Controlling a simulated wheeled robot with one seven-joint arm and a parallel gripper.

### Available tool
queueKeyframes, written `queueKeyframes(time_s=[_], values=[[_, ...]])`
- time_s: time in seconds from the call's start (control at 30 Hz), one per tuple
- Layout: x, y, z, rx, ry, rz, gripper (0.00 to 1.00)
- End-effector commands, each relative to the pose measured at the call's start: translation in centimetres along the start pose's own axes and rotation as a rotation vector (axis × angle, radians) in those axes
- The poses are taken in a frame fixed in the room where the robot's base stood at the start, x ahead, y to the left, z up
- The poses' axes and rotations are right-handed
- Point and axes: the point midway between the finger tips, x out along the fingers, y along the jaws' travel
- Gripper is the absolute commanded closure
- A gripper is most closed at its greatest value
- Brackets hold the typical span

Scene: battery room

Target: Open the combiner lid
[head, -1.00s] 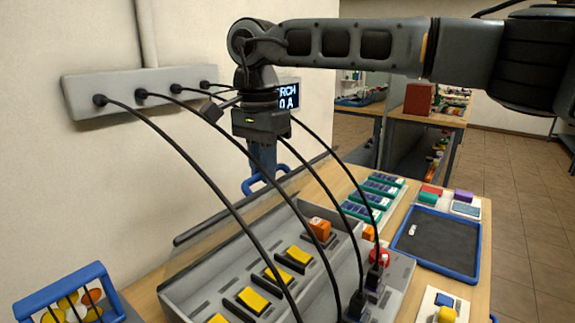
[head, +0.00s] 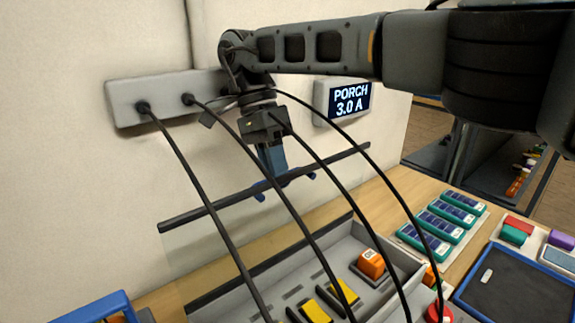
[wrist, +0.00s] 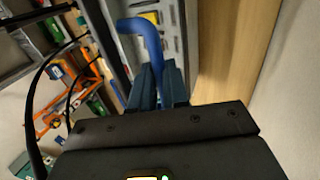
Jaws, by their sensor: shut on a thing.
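The combiner (head: 376,300) is a grey open-topped box on the wooden bench, with yellow blocks and an orange switch (head: 371,264) inside. A dark bar (head: 200,213), apparently the lid's edge, stands raised behind and above the box; the panel below it looks clear. A blue handle (head: 259,190) sits at the bar. My gripper (head: 273,176) points down and is shut on this handle. The wrist view shows the blue handle (wrist: 145,35) running in between my fingers (wrist: 158,85); its gripped part is hidden.
Black cables hang from a wall box (head: 125,100) across the view in front of the combiner. A wall display (head: 348,100) reads "PORCH 3.0 A". Teal modules (head: 440,222) and a blue-rimmed tray (head: 515,280) lie to the right. A blue rack (head: 95,310) is at lower left.

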Motion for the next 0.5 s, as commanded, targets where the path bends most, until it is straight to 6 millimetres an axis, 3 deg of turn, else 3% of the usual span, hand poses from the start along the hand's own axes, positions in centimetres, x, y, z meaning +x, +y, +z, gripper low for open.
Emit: queueKeyframes(time_s=[0.5], values=[[0.51, -1.03, 0.84, -0.005, -0.002, 0.059, 1.0]])
